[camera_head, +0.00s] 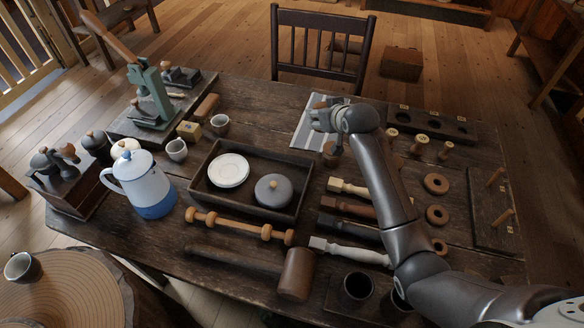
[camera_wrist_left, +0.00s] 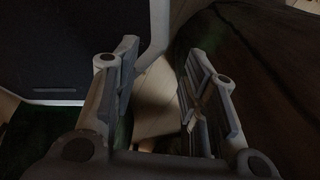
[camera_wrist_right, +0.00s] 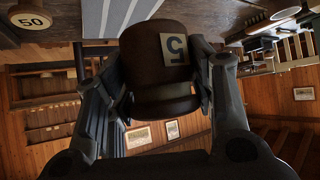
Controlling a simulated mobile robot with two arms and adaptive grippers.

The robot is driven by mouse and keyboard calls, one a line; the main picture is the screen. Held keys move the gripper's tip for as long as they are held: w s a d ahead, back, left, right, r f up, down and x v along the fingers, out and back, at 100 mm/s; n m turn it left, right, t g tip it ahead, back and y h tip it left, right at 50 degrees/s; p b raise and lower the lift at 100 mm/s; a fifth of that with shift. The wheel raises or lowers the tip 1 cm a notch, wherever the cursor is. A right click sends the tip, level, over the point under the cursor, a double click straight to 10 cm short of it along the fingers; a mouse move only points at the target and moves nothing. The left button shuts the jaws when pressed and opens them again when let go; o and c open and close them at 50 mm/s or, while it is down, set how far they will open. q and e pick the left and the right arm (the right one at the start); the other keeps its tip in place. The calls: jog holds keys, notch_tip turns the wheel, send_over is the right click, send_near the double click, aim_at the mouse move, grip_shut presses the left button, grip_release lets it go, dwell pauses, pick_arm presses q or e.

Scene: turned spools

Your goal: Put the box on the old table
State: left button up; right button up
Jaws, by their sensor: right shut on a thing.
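The old table (camera_head: 330,98) is dark worn wood and fills the middle of the head view. My right gripper (camera_head: 328,122) is over its far middle part, by a striped cloth. A brown box (camera_head: 401,64) sits on the floor beyond the table, right of the chair. A small yellowish box (camera_head: 189,131) stands on the table. My left gripper (camera_wrist_left: 163,90) is open and empty, outside the head view.
A dark tray (camera_head: 203,193) with a plate and a lidded grey pot is mid-table. A blue-white pot (camera_head: 145,185), mallet (camera_head: 296,275) and several turned pieces lie around. A spool rack (camera_head: 462,130) is at right. A chair (camera_head: 320,50) stands behind.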

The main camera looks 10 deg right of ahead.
jog(key=shift+w, duration=0.5)
jog(key=shift+s+d+f+p, duration=0.2)
jog(key=shift+s+d+p, duration=0.05)
jog(key=shift+s+d, duration=0.2)
jog(key=shift+s+d+f+p, duration=0.2)
jog(key=shift+s+d, duration=0.2)
jog(key=s+d+f, duration=0.1)
jog(key=s+d+p, duration=0.1)
jog(key=s+d, duration=0.1)
jog(key=shift+f, duration=0.4)
jog(key=s+d+f, duration=0.1)
jog(key=f, duration=0.1)
jog(key=s+d+f, duration=0.2)
jog(key=s+d+f+p, duration=0.1)
jog(key=shift+s+d+f, duration=0.25)
jog(key=shift+f, duration=0.15)
jog(key=f, duration=0.2)
jog(key=s+d+f, duration=0.1)
jog(key=shift+f+p, duration=0.2)
jog(key=shift+p, duration=0.15)
jog(key=shift+w+f, duration=0.15)
jog(key=shift+f, duration=0.4)
pick_arm(q)
jog(key=r, duration=0.1)
jog(key=w+r, duration=0.2)
jog(key=shift+w+a+r, duration=0.2)
jog(key=shift+a+r, duration=0.05)
jog(key=shift+r, duration=0.05)
